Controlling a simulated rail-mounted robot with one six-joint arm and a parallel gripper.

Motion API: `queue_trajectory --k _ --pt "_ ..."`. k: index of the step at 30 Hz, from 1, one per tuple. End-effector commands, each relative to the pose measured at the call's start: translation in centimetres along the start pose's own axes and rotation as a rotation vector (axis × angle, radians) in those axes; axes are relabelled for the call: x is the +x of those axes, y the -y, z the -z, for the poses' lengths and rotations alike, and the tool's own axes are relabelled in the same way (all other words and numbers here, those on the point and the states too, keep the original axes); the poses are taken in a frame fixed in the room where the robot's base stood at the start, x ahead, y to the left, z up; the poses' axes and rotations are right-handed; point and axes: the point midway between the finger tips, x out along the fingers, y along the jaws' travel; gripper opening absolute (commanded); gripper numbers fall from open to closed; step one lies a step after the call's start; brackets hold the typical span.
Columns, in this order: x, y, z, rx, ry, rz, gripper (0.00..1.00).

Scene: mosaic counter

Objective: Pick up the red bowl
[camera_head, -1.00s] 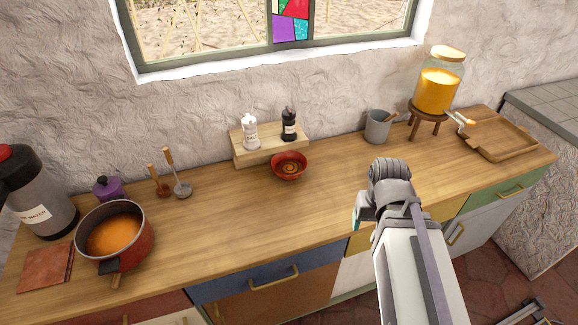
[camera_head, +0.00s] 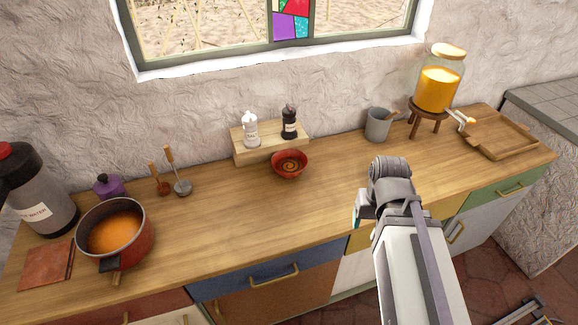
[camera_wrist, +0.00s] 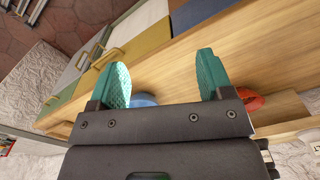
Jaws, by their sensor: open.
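The red bowl (camera_head: 289,165) stands upright on the wooden counter, just in front of the small wooden riser; a dark spiral shows inside it. In the wrist view part of the red bowl (camera_wrist: 249,101) shows just right of the right finger, partly hidden by it. My gripper (camera_wrist: 158,78) is open and empty, its two teal fingers spread apart over the counter. In the head view my arm reaches in from the lower right, and the gripper is mostly hidden behind the wrist, to the right of the bowl and apart from it.
The riser (camera_head: 270,147) holds a white bottle (camera_head: 250,129) and a black bottle (camera_head: 289,121). A grey cup (camera_head: 378,125) and a juice dispenser (camera_head: 438,82) stand right. A red pot (camera_head: 115,234) stands left. The counter (camera_head: 225,215) is clear around the bowl's front.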

Motion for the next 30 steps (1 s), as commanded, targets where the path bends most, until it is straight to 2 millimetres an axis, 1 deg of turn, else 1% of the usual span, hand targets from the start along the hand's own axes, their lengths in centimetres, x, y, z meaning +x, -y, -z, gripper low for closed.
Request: queue_trajectory --k 12,23,28,30 --pt "0.00 0.00 0.00 0.000 0.000 0.000 0.72" --pt "0.00 0.00 0.00 0.000 0.000 0.000 0.38" --pt "0.00 0.00 0.00 0.000 0.000 0.000 0.37" --pt "0.40 0.32 0.00 -0.008 0.000 0.000 0.37"
